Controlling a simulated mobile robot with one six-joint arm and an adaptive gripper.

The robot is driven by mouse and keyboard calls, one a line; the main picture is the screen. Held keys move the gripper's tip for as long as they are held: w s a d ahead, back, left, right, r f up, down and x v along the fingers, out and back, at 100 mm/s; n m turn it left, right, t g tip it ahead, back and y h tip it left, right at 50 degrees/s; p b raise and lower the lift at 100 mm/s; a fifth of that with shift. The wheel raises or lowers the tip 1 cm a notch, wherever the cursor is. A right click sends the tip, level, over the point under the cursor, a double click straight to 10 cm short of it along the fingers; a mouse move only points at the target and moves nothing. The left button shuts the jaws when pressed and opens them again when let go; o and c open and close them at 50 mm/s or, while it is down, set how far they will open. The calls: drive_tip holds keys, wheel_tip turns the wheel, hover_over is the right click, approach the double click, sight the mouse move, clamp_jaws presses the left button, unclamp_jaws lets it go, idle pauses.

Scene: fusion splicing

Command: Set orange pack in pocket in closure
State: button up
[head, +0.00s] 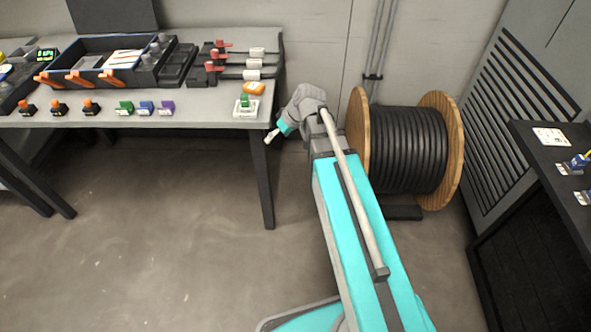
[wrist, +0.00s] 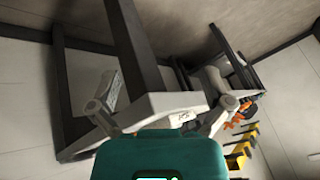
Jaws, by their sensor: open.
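A small orange pack (head: 254,88) with a pale mark lies on the right end of the grey table, behind a white stand with a green piece. The black open box (head: 148,76) with orange latches looks like the closure; it stands at the back of the table, left of the pack. I cannot make out which part is the pocket. My gripper (head: 272,136) is just off the table's right end, right of and below the pack. In the wrist view my gripper (wrist: 165,103) is open, its fingers spread with nothing held; I cannot identify the pack there.
The white stand (head: 246,112) sits at the table's front right corner, near my gripper. Red clamps (head: 213,66) with dark cables stand left of the pack. Several small coloured connectors (head: 146,107) line the front edge. A cable drum (head: 408,148) stands right of my arm.

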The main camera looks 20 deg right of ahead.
drive_tip(key=s+d+f+m+g+h, duration=0.2)
drive_tip(key=s+m+h, duration=0.3)
drive_tip(key=s, duration=0.7)
drive_tip(key=shift+s+f+g, duration=0.3)
drive_tip(key=shift+s+g, duration=0.05)
drive_tip(key=shift+g, duration=0.05)
drive_tip(key=shift+d, duration=0.1)
